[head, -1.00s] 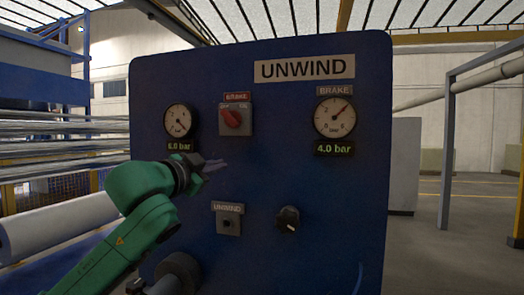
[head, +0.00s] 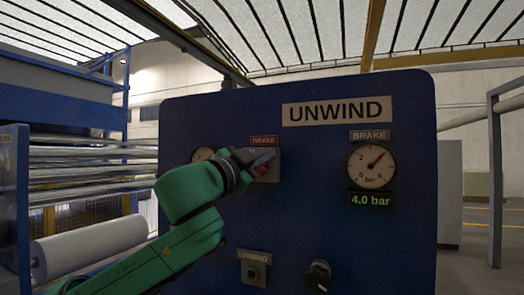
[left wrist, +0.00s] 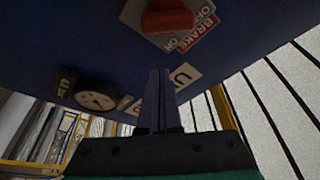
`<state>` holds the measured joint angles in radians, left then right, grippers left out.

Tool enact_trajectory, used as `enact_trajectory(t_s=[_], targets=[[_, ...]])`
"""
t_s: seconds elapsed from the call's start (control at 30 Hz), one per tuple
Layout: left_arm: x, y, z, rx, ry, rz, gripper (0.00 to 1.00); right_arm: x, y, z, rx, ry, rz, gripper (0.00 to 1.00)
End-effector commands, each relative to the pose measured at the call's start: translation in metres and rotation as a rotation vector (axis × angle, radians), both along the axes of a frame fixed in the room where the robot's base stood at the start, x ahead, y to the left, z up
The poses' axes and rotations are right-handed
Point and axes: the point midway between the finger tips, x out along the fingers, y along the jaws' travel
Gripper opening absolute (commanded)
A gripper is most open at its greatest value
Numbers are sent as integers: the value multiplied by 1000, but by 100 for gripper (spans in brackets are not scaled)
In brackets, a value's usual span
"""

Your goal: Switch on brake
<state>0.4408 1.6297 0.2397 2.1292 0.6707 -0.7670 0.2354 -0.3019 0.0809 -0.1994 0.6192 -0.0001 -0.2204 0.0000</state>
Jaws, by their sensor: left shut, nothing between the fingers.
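The brake switch is a red knob (head: 262,170) on a grey plate below a red BRAKE label (head: 264,141), on the blue UNWIND panel (head: 330,232). My left gripper (head: 264,157) is in front of the plate and hides much of the switch. In the left wrist view the red knob (left wrist: 168,17) shows whole at the top, with OFF and ON printed on its plate. My left gripper (left wrist: 160,73) is shut and empty there, its fingertips apart from the knob in the picture. I cannot tell the knob's exact setting. My right gripper is out of view.
A brake gauge (head: 371,165) above a 4.0 bar display (head: 370,200) is at the right. Another gauge (head: 203,154) is partly behind my left arm. An UNWIND control (head: 253,271) and a black knob (head: 318,276) sit low on the panel.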

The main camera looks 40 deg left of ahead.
Motion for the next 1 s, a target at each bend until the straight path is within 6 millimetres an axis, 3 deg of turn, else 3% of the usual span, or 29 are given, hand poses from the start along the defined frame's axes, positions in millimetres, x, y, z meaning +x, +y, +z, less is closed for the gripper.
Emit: enact_trajectory(t_s=[0.03, 0.17, 0.23, 0.43, 1.0], targets=[[11, 1, 10, 4, 10, 1, 0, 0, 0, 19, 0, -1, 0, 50], [34, 3, 14, 6, 10, 1, 0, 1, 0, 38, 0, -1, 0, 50], [30, 10, -5, -9, -1, -5, 0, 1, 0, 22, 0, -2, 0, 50], [24, 26, -20, -4, 0, -3, 0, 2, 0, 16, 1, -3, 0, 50], [22, 30, -22, 17, 7, -1, 0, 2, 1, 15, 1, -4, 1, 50]])
